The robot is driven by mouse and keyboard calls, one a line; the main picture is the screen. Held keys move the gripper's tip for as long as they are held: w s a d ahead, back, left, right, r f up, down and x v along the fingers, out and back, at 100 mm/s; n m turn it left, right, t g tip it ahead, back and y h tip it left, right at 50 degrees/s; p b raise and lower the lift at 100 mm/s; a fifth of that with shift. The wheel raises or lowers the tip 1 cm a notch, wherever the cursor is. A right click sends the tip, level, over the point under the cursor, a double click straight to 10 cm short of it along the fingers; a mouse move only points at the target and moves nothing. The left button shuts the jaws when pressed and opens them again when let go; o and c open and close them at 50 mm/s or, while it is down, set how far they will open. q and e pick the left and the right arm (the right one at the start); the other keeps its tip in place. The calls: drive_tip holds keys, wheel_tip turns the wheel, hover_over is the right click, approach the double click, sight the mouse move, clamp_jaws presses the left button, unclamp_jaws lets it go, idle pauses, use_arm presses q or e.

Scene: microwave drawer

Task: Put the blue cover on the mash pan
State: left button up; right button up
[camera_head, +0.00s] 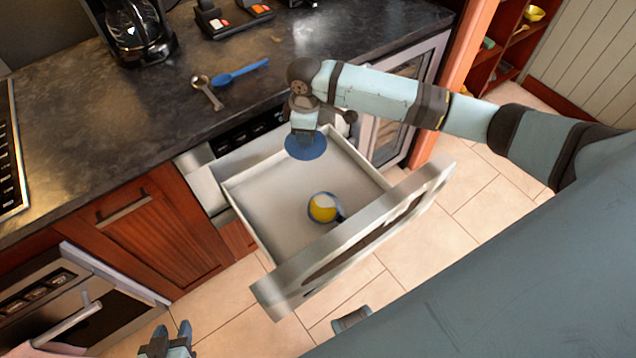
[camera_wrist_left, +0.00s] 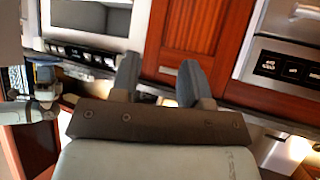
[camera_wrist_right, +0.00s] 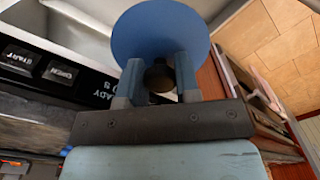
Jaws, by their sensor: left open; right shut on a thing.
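The blue cover (camera_head: 306,146) is a round disc held by my right gripper (camera_head: 305,132) above the back part of the open drawer. In the right wrist view, the cover (camera_wrist_right: 160,30) shows beyond the fingers, and my right gripper (camera_wrist_right: 158,82) is shut on its dark knob (camera_wrist_right: 158,77). The mash pan (camera_head: 324,208) is a small round pan with a blue-white rim and yellow contents. It stands uncovered inside the drawer, nearer the front, apart from the cover. My left gripper (camera_head: 168,340) is open and empty at the lower left, low over the floor and away from the drawer.
The microwave drawer (camera_head: 275,250) is pulled out, with walls around the pan. The dark counter (camera_head: 150,140) behind holds a coffee maker (camera_head: 133,35), a blue spoon (camera_head: 240,72) and a metal scoop (camera_head: 207,92). An open oven door (camera_head: 95,315) is at the lower left.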

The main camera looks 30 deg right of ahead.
use_arm(q)
drive_tip(key=f+b, duration=0.1)
drive_tip(key=b, duration=0.1)
drive_tip(key=f+b, duration=0.1)
drive_tip(key=b, duration=0.1)
drive_tip(key=d+f+b, duration=0.1)
drive_tip(key=f+b, duration=0.1)
drive_tip(key=shift+w+b, duration=0.35)
use_arm(e)
drive_tip(key=s+f+n, duration=0.2)
drive_tip(key=f+n, duration=0.4)
drive_tip(key=f, duration=0.5)
drive_tip(key=s+d+f+n, duration=0.1)
drive_tip(key=s+f+n, duration=0.2)
drive_tip(key=f+n, duration=0.3)
wheel_tip(320, 180, down, 5)
drive_tip(key=shift+d+r, duration=0.1)
drive_tip(key=shift+d, duration=0.05)
use_arm(q)
drive_tip(key=shift+s+a+f, duration=0.1)
drive_tip(key=shift+a+f, duration=0.05)
drive_tip(key=shift+d+r, duration=0.2)
drive_tip(key=shift+r, duration=0.05)
use_arm(e)
drive_tip(key=shift+w+f, duration=0.1)
drive_tip(key=shift+f, duration=0.15)
use_arm(q)
drive_tip(key=shift+a, duration=0.2)
use_arm(e)
drive_tip(key=shift+f, duration=0.2)
